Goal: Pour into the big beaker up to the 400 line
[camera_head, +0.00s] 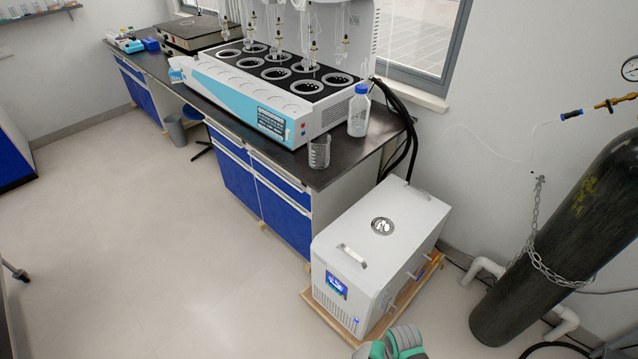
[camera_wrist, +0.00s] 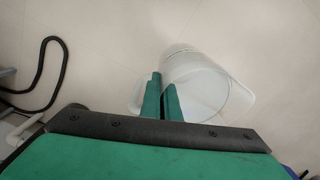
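A clear glass beaker (camera_head: 319,153) stands upright near the front corner of the dark counter. Its marks and any liquid in it are too small to read. In the wrist view my gripper (camera_wrist: 163,88) has its green fingers close together at a whitish translucent vessel (camera_wrist: 210,92), a jug or beaker with flared sides. The fingers appear shut on its near wall or handle, which they partly hide. The floor shows behind it, and I cannot tell its contents. In the head view only a green and grey part of my arm shows at the bottom edge, well away from the counter beaker.
A blue-capped bottle (camera_head: 358,114) stands behind the beaker. A white and blue distiller (camera_head: 262,112) fills the counter to its left. A white chiller (camera_head: 372,250) stands below the counter end. A chained dark gas cylinder (camera_head: 540,250) leans at right. The left floor is clear.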

